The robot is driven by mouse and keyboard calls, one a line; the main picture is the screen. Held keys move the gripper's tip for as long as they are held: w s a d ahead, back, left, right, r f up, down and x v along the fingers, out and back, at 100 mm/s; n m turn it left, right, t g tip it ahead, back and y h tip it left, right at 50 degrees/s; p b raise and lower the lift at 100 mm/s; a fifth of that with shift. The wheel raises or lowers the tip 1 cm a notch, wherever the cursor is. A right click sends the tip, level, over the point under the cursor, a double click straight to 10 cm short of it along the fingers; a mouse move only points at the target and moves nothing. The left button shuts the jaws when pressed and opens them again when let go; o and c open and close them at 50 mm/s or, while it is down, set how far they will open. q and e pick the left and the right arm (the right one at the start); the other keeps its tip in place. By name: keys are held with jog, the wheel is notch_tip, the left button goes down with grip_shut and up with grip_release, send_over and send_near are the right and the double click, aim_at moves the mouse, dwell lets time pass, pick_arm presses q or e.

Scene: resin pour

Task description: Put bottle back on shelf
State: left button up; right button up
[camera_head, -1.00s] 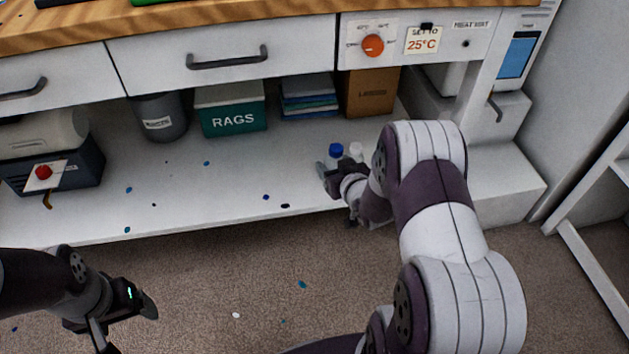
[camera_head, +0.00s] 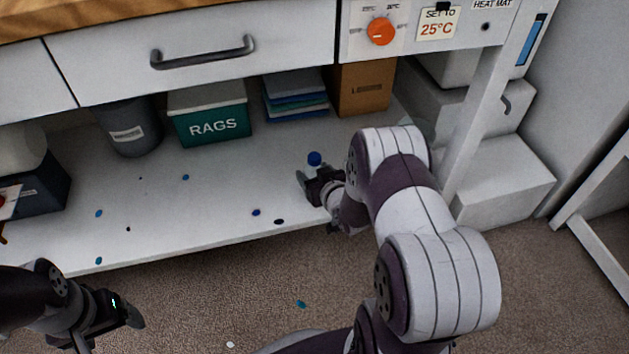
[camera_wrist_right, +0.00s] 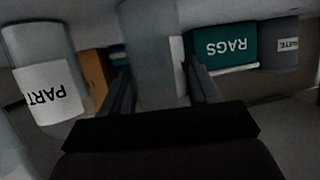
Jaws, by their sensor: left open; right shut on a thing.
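The blue-capped bottle (camera_head: 314,159) is at the lower shelf's front part in the head view, cap upward. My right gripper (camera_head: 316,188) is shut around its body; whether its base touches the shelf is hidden. In the right wrist view the held bottle (camera_wrist_right: 151,45) is a pale grey cylinder between the fingers. A second bottle (camera_wrist_right: 30,45) labelled "PART" stands beside it there, apart from the fingers; my arm seems to hide it in the head view. The lower shelf (camera_head: 170,215) is white. My left gripper (camera_head: 110,326) is open and empty, low at the left, over the floor.
Behind the bottle stand a teal RAGS box (camera_head: 212,125), stacked folded cloths or books (camera_head: 294,97) and a cardboard box (camera_head: 362,90). A grey bin (camera_head: 128,130) is further left. Drawers (camera_head: 200,55) overhang the shelf. Small blue and dark spots lie on the shelf's open front.

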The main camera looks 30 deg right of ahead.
jog(key=shift+r, duration=0.15)
jog(key=o, duration=1.2)
jog(key=shift+c, duration=0.2)
